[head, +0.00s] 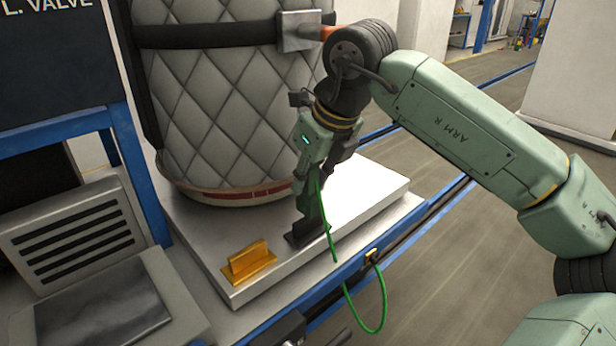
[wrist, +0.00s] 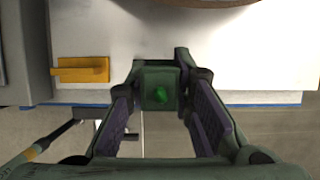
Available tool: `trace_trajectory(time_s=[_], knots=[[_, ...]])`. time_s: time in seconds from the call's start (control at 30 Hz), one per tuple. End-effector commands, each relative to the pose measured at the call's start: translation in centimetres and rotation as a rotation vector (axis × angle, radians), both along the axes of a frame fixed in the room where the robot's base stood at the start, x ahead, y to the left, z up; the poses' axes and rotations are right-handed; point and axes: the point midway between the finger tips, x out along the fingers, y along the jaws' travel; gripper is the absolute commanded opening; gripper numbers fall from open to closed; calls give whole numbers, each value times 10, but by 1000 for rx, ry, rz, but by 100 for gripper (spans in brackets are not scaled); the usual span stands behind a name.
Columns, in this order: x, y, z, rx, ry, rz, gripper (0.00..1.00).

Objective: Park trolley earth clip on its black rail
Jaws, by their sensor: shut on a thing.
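My gripper (head: 306,185) points down in front of the quilted tank. In the wrist view, its two fingers (wrist: 160,112) are shut on the green earth clip (wrist: 159,88), with a bright green cable end on top. A green cable (head: 327,222) hangs from the clip in the head view. The black rail (head: 296,239) stands on the pale trolley plate, directly below the fingers. The fingers and clip partly hide the rail. I cannot tell whether the clip touches it or sits around it.
A gold rail (head: 247,262) stands left of the black one and also shows in the wrist view (wrist: 82,70). The quilted tank (head: 230,110) is close behind. The green cable loops (head: 383,310) below the blue trolley edge. A grey vented box (head: 80,240) stands at left.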

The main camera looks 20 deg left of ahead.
Motion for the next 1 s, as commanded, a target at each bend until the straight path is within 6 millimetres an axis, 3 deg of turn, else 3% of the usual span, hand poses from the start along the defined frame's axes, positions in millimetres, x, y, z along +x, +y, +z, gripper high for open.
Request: trace_trajectory(time_s=[1.0], knots=[[0,0,-12,0,0,0,0]])
